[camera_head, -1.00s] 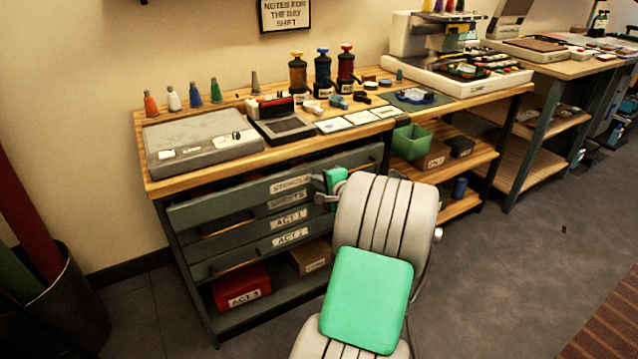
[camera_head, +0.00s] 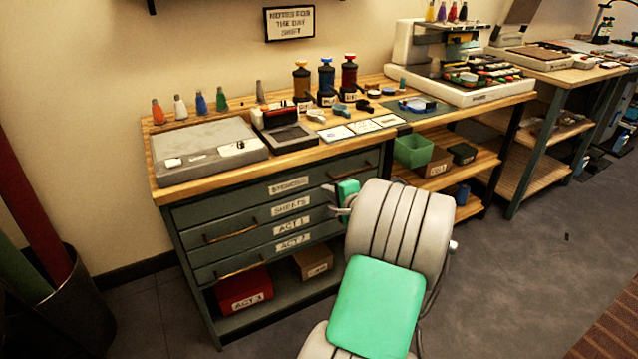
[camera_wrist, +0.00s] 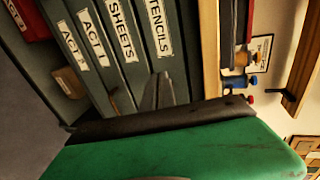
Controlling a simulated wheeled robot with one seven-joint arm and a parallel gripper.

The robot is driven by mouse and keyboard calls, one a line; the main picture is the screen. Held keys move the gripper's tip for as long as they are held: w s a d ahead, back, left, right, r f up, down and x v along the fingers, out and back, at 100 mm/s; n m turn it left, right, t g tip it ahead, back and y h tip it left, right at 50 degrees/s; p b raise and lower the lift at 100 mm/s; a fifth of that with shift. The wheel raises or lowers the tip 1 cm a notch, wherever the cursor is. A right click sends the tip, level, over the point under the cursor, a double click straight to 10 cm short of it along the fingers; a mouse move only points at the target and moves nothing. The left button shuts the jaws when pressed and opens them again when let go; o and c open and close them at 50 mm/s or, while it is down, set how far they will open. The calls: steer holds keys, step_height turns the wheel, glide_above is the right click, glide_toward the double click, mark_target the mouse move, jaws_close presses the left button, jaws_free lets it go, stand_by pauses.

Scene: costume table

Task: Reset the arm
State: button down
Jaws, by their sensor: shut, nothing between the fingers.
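My gripper (camera_head: 331,203) is in front of the drawer cabinet (camera_head: 184,240), at the right part of its drawer fronts. In the wrist view its grey fingers (camera_wrist: 158,80) are together with nothing between them. They point toward the drawer fronts labelled STENCILS (camera_wrist: 160,27) and SHEETS (camera_wrist: 123,30). I cannot tell the exact gap to the cabinet. My arm, grey with green panels, is bent in the lower middle of the head view and hides part of the cabinet's right side. The drawers look shut.
The wooden worktop (camera_head: 180,185) holds a grey case (camera_head: 210,150), bottles (camera_head: 325,82) and small tools. A green bin (camera_head: 413,150) sits on the shelf to the right. A red box (camera_head: 244,288) is below the drawers. A dark bin (camera_head: 65,310) stands left.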

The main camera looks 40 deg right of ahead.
steer(key=a+p+v, duration=0.1)
steer(key=v, duration=0.6)
steer(key=w+a+r+n+g+y+p, duration=0.2)
steer(key=a+r+n+p, duration=0.2)
steer(key=a, duration=0.3)
steer(key=w+a+r+n+g+y+p, duration=0.1)
steer(key=w+a+r+n+p, duration=0.2)
steer(key=a+p, duration=0.35)
steer(key=w+a+r+n+g+y+p, duration=0.2)
steer(key=a+r+n+p, duration=0.15)
steer(key=a, duration=0.55)
steer(key=s+a+r+n+g+p, duration=0.5)
steer(key=s+a+r+n+p, duration=0.6)
steer(key=s+a, duration=0.3)
steer(key=a+r, duration=0.1)
steer(key=a, duration=0.2)
steer(key=shift+r+g+h, duration=0.3)
steer(key=shift+g+h, duration=0.1)
steer(key=shift+a, duration=0.15)
